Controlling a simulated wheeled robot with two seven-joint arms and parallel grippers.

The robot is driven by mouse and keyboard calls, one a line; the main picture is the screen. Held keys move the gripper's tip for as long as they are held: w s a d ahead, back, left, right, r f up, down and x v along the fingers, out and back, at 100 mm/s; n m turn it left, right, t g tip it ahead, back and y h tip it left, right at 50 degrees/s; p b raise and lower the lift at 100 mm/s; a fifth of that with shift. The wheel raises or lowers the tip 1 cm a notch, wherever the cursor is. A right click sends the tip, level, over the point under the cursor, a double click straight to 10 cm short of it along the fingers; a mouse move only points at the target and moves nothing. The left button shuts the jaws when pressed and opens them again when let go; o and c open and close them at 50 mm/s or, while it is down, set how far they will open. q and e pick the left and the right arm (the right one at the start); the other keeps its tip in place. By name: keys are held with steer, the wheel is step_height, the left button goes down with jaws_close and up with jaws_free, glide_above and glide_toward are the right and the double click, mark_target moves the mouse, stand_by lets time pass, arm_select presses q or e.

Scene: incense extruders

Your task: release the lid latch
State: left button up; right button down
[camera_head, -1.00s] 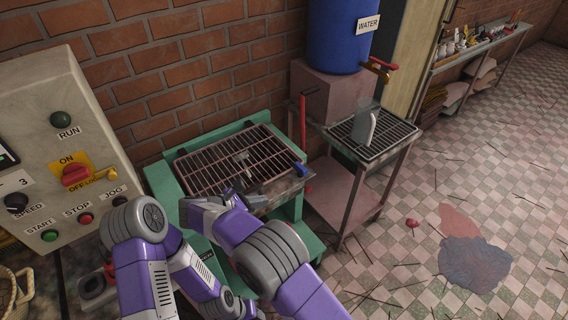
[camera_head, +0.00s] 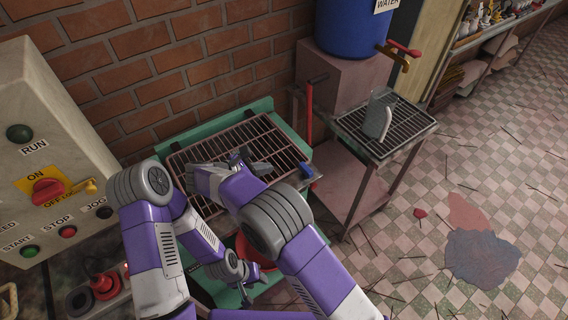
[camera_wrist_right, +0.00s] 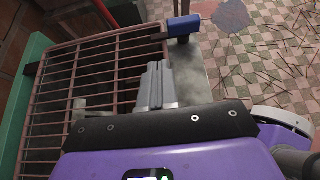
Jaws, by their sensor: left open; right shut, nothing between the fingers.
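The barred lid (camera_head: 270,129) lies flat on the green machine and also shows in the right wrist view (camera_wrist_right: 85,75). A blue-gripped handle, apparently the lid latch (camera_head: 306,171), sits at the lid's front right corner; it also shows in the right wrist view (camera_wrist_right: 184,26). My right gripper (camera_head: 250,164) is shut and empty over the front part of the lid. In the right wrist view its closed fingers (camera_wrist_right: 155,86) point towards the bars, left of and below the blue grip, apart from it. My left gripper (camera_head: 250,280) is open, low before the machine, partly hidden by my right arm.
The control panel (camera_head: 60,150) stands at the left. The blue water barrel (camera_head: 350,30) is behind. Open tiled floor lies at the right.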

mark_target(297, 164)
steer(key=b+x, duration=0.1)
steer(key=x, duration=0.9)
steer(key=shift+w+b, duration=0.1)
steer(key=shift+b, duration=0.25)
arm_select(q)
steer(key=shift+w+f, duration=0.1)
steer(key=shift+f, duration=0.8)
